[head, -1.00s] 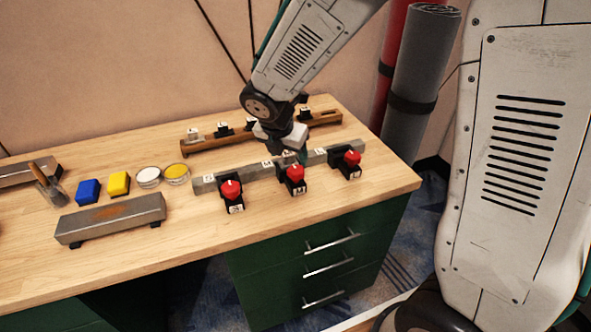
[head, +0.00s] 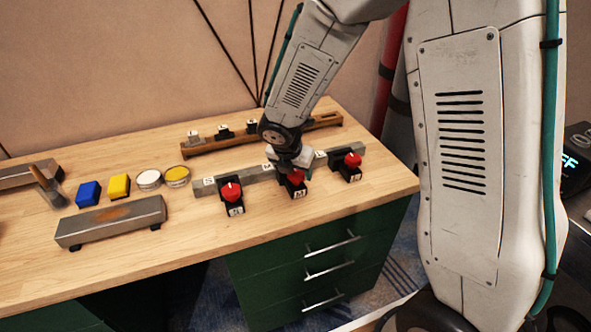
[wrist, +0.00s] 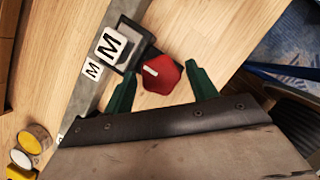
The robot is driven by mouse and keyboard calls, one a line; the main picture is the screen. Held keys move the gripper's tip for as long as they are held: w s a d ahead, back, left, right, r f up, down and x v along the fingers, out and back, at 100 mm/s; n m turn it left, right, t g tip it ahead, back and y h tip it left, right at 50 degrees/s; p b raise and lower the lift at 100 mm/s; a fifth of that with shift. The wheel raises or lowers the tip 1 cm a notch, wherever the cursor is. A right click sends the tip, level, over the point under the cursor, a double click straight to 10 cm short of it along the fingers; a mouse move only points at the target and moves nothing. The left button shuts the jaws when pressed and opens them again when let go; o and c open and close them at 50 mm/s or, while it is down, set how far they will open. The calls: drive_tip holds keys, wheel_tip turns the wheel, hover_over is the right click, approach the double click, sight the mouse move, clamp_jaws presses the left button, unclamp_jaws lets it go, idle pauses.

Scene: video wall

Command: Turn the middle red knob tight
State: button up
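The middle red knob (head: 296,180) sits on a black block marked M at the front of the grey rail (head: 262,172). In the wrist view the red knob (wrist: 162,74) has a white pointer mark and lies between my two green fingertips. My gripper (wrist: 160,82) is open, with a finger on each side of the knob and visible gaps between. In the head view my gripper (head: 296,160) is just above and behind the knob and hides part of it. A left red knob (head: 231,192) and a right red knob (head: 352,160) stand on either side.
A wooden rail (head: 225,143) with several small labelled blocks lies behind. A grey bar (head: 110,222), blue block (head: 88,194), yellow block (head: 119,185) and two round tins (head: 177,175) stand at the left. The front edge of the table is close to the knobs.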

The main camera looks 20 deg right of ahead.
drive_tip(key=c, duration=0.7)
drive_tip(key=shift+m, duration=0.3)
drive_tip(key=m+g+h, duration=0.1)
drive_tip(key=m, duration=0.2)
drive_tip(key=shift+w, duration=0.15)
drive_tip(key=m+g, duration=0.2)
drive_tip(key=m, duration=0.3)
drive_tip(key=shift+w, duration=0.1)
drive_tip(key=m+g, duration=0.1)
drive_tip(key=m, duration=0.1)
drive_tip(key=m+g, duration=0.1)
drive_tip(key=m, duration=0.2)
drive_tip(key=shift+w, duration=0.15)
drive_tip(key=m+g, duration=0.1)
drive_tip(key=m, duration=0.2)
drive_tip(key=m+y, duration=0.1)
drive_tip(key=m, duration=0.2)
drive_tip(key=shift+w+g+y, duration=0.1)
drive_tip(key=shift+g+y, duration=0.2)
drive_tip(key=shift+g, duration=0.1)
drive_tip(key=shift+m, duration=0.3)
